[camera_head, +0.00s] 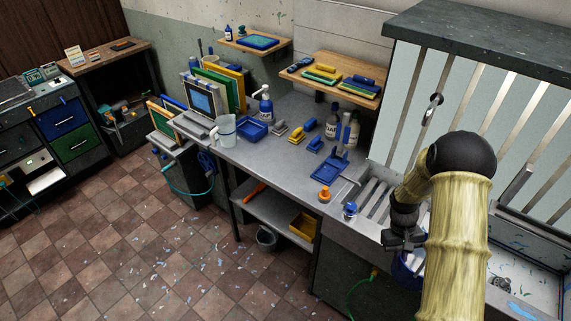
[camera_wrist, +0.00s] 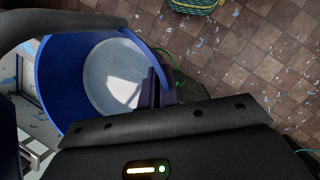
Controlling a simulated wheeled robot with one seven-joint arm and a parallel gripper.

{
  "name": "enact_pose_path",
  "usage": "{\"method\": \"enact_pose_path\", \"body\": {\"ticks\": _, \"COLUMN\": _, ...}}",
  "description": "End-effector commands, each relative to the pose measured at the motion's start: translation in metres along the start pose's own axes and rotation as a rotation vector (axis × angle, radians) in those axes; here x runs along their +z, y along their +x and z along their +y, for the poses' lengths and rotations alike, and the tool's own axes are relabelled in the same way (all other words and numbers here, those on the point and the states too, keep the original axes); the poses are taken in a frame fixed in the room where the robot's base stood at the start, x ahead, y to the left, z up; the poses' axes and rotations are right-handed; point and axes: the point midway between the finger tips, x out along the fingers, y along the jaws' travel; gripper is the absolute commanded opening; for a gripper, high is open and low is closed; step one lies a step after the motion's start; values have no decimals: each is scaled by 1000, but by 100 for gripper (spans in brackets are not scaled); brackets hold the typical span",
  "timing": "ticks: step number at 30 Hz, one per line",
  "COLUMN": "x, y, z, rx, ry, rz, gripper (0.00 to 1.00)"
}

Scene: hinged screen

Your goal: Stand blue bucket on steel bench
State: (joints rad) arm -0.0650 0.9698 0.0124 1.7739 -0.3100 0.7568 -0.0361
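The blue bucket (camera_wrist: 68,112) fills the left of the wrist view, its open mouth toward the camera and a pale round bottom inside. In the head view only a blue sliver of it (camera_head: 408,268) shows directly under my gripper (camera_head: 403,240), near the sink unit's front edge. My gripper's dark body crosses the bottom of the wrist view. A dark curved bar passes over the bucket's rim at upper left. The fingertips are hidden, so I cannot tell whether they grip the bucket. The steel bench (camera_head: 262,155) stands at centre, left of my gripper.
A yellow bin (camera_head: 303,227) sits below.

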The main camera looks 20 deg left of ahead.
Motion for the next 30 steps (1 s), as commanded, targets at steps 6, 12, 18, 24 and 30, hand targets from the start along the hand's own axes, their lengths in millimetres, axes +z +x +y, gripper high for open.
{"method": "enact_pose_path", "body": {"ticks": 6, "x": -27, "y": 64, "z": -10, "rx": -71, "ry": 187, "rz": -29, "gripper": 0}}
{"method": "enact_pose_path", "body": {"ticks": 12, "x": -45, "y": 108, "z": -17, "rx": -105, "ry": 275, "rz": -42, "gripper": 0}}
{"method": "enact_pose_path", "body": {"ticks": 18, "x": -55, "y": 134, "z": -21, "rx": -122, "ry": 318, "rz": -48, "gripper": 0}}
{"method": "enact_pose_path", "body": {"ticks": 24, "x": -56, "y": 137, "z": -21, "rx": -126, "ry": 329, "rz": -50, "gripper": 0}}
{"method": "enact_pose_path", "body": {"ticks": 30, "x": -56, "y": 136, "z": -21, "rx": -125, "ry": 328, "rz": -50, "gripper": 0}}
